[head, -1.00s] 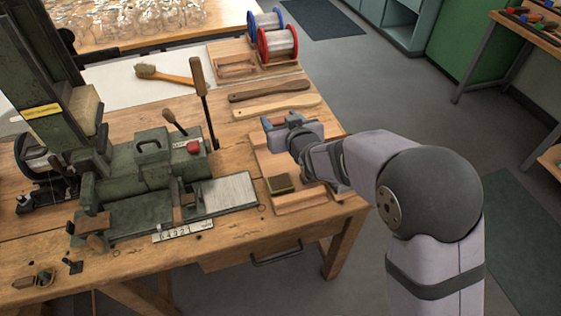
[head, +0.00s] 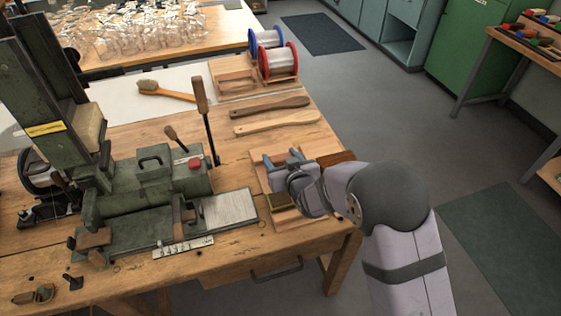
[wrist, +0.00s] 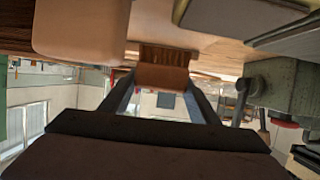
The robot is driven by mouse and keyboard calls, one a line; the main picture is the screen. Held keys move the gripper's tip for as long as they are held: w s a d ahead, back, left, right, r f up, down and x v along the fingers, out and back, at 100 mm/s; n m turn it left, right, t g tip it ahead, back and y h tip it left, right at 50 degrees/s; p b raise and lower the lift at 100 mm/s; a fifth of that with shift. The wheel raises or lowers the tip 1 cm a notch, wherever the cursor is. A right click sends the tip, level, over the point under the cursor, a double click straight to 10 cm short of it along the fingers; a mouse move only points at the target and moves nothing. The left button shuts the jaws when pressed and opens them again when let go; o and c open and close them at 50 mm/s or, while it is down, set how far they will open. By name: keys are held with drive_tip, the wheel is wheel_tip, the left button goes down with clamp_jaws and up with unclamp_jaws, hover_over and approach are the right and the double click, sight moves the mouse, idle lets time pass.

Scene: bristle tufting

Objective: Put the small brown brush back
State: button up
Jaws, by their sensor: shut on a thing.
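My gripper (head: 283,160) is over the wooden tray (head: 291,216) near the right front corner of the bench. In the wrist view its two fingers are shut on a small brown wooden block (wrist: 165,76), which I take to be the small brown brush back. The block has a darker striped face along one side. In the head view the held piece is hidden by the fingers, so its height above the tray cannot be told. A small olive-yellow framed piece (head: 281,201) sits in the tray close below the gripper.
The green machine (head: 150,190) with its pale plate (head: 228,210) stands left of the tray. A dark brush handle (head: 270,107) and a light one (head: 277,123) lie behind it. Wire spools (head: 277,60) and a bristle brush (head: 165,91) are farther back.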

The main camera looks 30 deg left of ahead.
drive_tip(key=shift+f, duration=1)
drive_tip(key=shift+f, duration=0.15)
drive_tip(key=o, duration=1.1)
drive_tip(key=b+v, duration=0.2)
drive_tip(key=v, duration=1)
